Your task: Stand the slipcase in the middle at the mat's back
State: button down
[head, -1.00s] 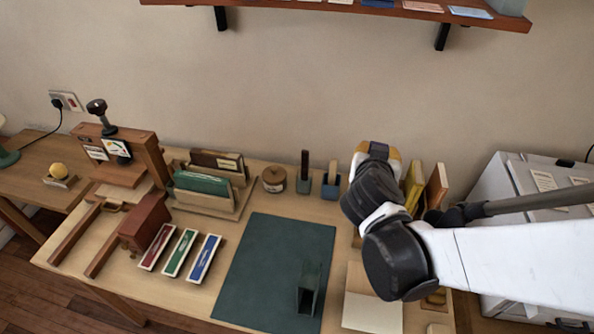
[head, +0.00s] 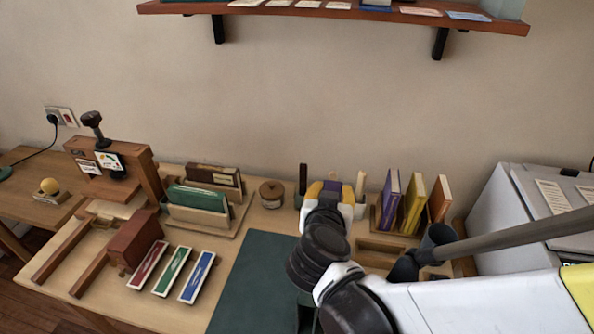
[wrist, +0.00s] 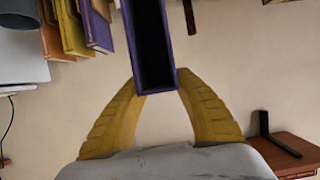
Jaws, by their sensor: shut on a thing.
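My gripper (head: 333,192) is above the far side of the table, behind the mat's back edge. In the wrist view its two yellow fingers (wrist: 163,92) are closed on a purple slipcase (wrist: 148,50) with a dark hollow open side. In the head view the slipcase is mostly hidden by my gripper. The dark green mat (head: 255,265) lies at the table's middle, its right part covered by my arm. A dark box-like holder (head: 304,318) shows on the mat's near part, largely hidden by my arm.
A rack at the right holds a purple book (head: 390,203), a yellow book (head: 413,205) and an orange book (head: 439,200). The mat's visible left part is clear.

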jog(key=w+a+f+b, duration=0.3)
jog(key=a+f+b, duration=0.5)
jog(key=a+f, duration=0.3)
jog(key=shift+w+f, duration=0.2)
jog(key=shift+f, duration=0.35)
jog(key=c, duration=1)
grip_release()
jog(key=shift+f, duration=0.1)
